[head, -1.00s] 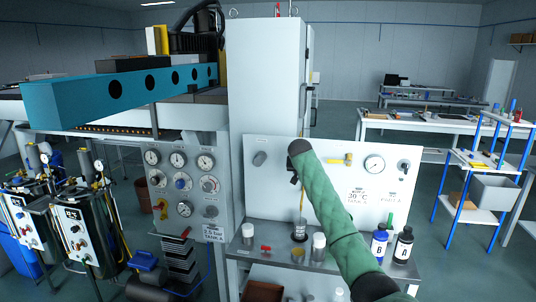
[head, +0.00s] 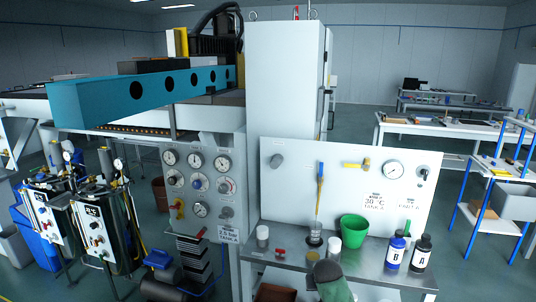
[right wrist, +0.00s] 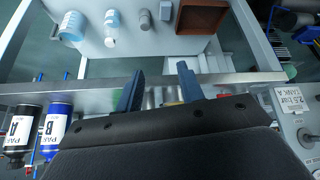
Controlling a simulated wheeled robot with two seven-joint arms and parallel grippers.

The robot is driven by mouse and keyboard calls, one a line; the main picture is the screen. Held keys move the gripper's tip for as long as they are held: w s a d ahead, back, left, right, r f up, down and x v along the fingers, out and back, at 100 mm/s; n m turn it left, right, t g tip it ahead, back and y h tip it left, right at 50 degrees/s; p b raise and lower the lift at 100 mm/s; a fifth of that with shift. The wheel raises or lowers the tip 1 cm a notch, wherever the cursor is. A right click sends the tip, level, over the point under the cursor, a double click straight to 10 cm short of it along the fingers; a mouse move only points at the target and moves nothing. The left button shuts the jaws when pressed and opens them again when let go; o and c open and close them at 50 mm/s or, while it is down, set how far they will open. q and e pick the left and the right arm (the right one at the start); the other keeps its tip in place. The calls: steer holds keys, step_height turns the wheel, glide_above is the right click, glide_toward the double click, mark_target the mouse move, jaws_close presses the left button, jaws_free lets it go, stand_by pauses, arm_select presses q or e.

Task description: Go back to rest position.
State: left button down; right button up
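My right arm (head: 330,278) shows at the bottom centre of the head view, low in front of the bench; its gripper cannot be made out there. In the right wrist view my right gripper (right wrist: 158,88) has its two dark blue fingers apart, with nothing held between them. My left gripper is in neither view. A blue and yellow stick-like tool (head: 319,185) stands upright in a clear beaker (head: 315,234) on the bench, apart from my arm.
The steel bench (head: 375,272) carries a green bucket (head: 354,231), bottle B (head: 396,250), bottle A (head: 422,253) and white-lidded jars. The white panel (head: 300,180) with gauges stands behind it. A tall white cabinet (head: 285,80) rises at centre. Pressure tanks (head: 105,225) stand left.

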steer(key=s+d+f+n+g, duration=0.1)
steer(key=s+f, duration=0.2)
steer(key=s, duration=0.9)
steer(key=s+f, duration=0.4)
steer(key=s, duration=0.7)
steer(key=s+d+r+n+g, duration=0.1)
steer(key=s+r, duration=0.1)
steer(key=s, duration=1)
steer(key=s+d+r+g, duration=0.1)
steer(key=s+r, duration=0.1)
steer(key=s, duration=1.1)
step_height(320, 180, down, 25)
steer(key=w+a+y, duration=0.1)
steer(key=w+a, duration=0.1)
steer(key=s+f, duration=0.4)
steer(key=f, duration=0.7)
steer(key=s+f+g, duration=0.1)
steer(key=s+f, duration=0.3)
steer(key=f, duration=0.7)
steer(key=shift+f, duration=0.4)
steer(key=shift+d, duration=0.1)
